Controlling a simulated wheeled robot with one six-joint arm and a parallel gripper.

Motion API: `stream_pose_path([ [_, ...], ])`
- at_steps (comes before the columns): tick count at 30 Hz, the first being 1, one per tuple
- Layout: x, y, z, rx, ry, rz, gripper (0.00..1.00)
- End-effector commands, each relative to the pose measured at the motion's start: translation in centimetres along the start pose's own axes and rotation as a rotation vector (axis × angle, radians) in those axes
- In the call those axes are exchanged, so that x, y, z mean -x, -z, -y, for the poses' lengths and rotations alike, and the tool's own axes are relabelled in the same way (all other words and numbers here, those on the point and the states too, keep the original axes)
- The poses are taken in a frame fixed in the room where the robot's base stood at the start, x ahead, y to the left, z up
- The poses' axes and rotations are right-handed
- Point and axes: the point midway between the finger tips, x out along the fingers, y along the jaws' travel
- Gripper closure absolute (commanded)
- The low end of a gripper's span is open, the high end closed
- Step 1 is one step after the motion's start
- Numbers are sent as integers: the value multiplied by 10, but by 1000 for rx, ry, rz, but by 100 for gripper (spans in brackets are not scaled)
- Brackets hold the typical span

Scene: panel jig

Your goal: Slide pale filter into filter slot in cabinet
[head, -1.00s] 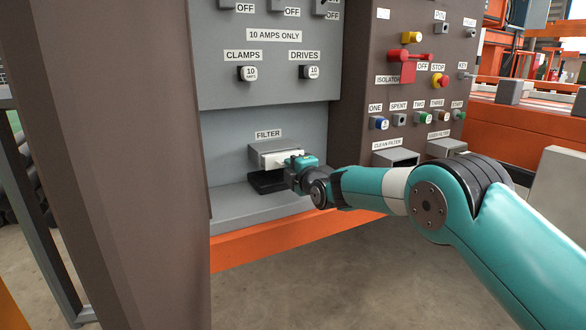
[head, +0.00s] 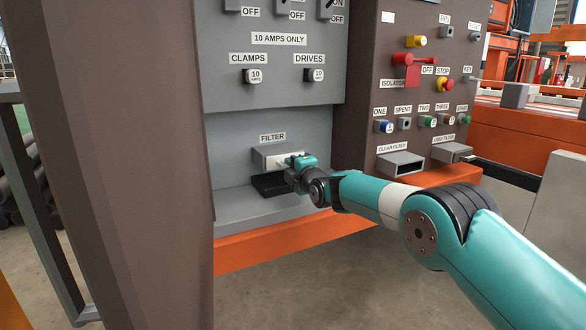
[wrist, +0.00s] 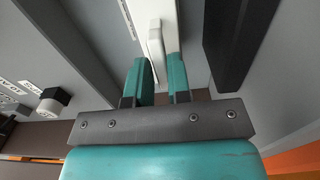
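The pale filter (head: 283,159) sits in the mouth of the grey filter slot (head: 262,155), under the FILTER label, with its white front and grip tab showing. In the wrist view the filter's white tab (wrist: 155,42) lies between the two teal fingers. My gripper (head: 299,161) is at the slot's front right. The filter's body inside the slot is hidden.
A dark tray-like piece (head: 270,185) lies below the slot above the grey ledge (head: 245,205). To the right are the clean filter holder (head: 402,158), with a dark opening, and the used filter holder (head: 452,153). The brown cabinet wall (head: 110,150) stands close on the left.

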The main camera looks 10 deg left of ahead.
Motion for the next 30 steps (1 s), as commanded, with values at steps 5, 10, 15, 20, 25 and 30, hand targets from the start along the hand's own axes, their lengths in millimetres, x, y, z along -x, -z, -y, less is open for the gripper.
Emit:
stream_pose_path([
  [5, 0, 0, 0, 0, 0, 0, 59],
  [10, 0, 0, 0, 0, 1, 0, 59],
  [15, 4, 0, -1, 0, 2, 0, 59],
  [20, 18, -1, -2, 1, 4, 1, 59],
  [25, 40, -1, -3, -1, 3, 1, 59],
  [30, 68, -1, -3, 0, 3, 1, 59],
])
